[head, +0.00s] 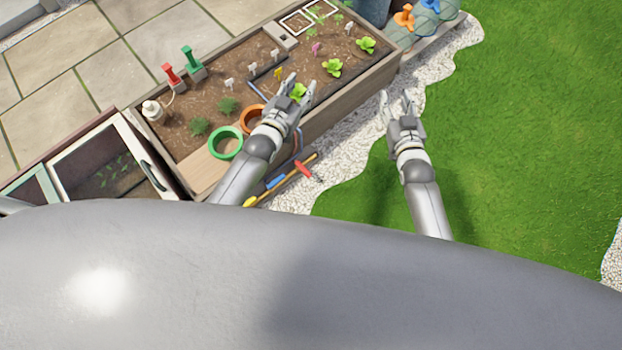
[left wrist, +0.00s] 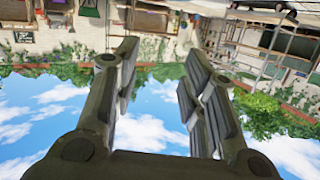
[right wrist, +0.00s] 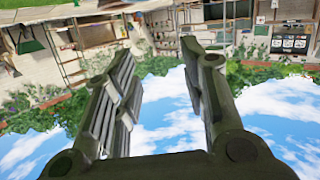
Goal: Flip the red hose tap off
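A red upright handle (head: 171,74) stands on a small base at the planter's far left edge, beside a similar green one (head: 190,60). Another red piece (head: 303,169) lies low outside the planter's front wall, by a hose end. I cannot tell for sure which of the two red things is the tap. My left gripper (head: 299,86) is open and empty over the planter's front part, apart from both red things. My right gripper (head: 395,97) is open and empty over the gravel and lawn edge. Both wrist views show spread fingers with nothing between them.
The wooden planter (head: 345,92) holds soil, seedlings and labels. A green ring (head: 226,142) and an orange ring (head: 252,118) sit near its front left. A white bottle (head: 152,110) stands at its left end. A glazed frame (head: 105,165) lies further left. The lawn (head: 530,140) is clear.

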